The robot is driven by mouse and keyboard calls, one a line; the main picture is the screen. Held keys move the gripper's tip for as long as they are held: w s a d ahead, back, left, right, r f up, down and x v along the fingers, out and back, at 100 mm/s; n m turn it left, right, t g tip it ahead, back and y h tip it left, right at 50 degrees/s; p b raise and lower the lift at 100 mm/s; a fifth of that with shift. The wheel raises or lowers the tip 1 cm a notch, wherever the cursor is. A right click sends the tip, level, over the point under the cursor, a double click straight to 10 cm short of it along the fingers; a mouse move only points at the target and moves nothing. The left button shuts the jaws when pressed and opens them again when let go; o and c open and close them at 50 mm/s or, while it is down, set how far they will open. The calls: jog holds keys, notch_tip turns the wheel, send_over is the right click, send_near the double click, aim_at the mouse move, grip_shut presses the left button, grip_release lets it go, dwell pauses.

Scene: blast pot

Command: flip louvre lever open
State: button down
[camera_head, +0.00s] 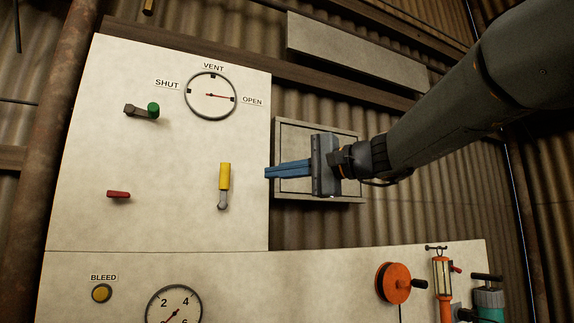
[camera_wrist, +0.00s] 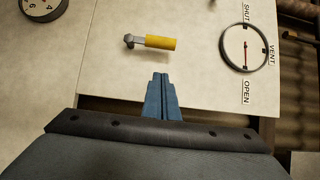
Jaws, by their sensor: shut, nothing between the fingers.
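No lever in view carries a louvre label. A yellow-handled lever (camera_head: 224,176) stands upright on the pale panel, its grey pivot at the bottom; it also shows in the wrist view (camera_wrist: 160,43). Up and left are a green-knobbed lever (camera_head: 152,110) and, lower, a red handle (camera_head: 119,194). The VENT dial (camera_head: 210,110) has its red needle pointing right, toward OPEN; it also shows in the wrist view (camera_wrist: 233,63). My gripper (camera_head: 267,172), with blue fingers, is shut and empty at the panel's right edge, right of the yellow lever and apart from it.
A framed grey plate (camera_head: 290,131) is on the corrugated wall behind my gripper. Below are a BLEED button (camera_head: 102,293), a numbered gauge (camera_head: 174,310), an orange wheel (camera_head: 393,283) and an orange lantern (camera_head: 442,278). The panel around the yellow lever is clear.

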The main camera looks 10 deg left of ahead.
aim_at(223, 187)
jog(key=shift+w+a+p, duration=0.15)
jog(key=shift+a+p, duration=0.65)
jog(key=shift+a, duration=1.2)
jog(key=shift+w+a+p, duration=0.1)
jog(key=shift+a+p, duration=0.7)
jog(key=shift+a, duration=1.2)
jog(key=shift+s+a, duration=0.1)
jog(key=shift+a, duration=0.05)
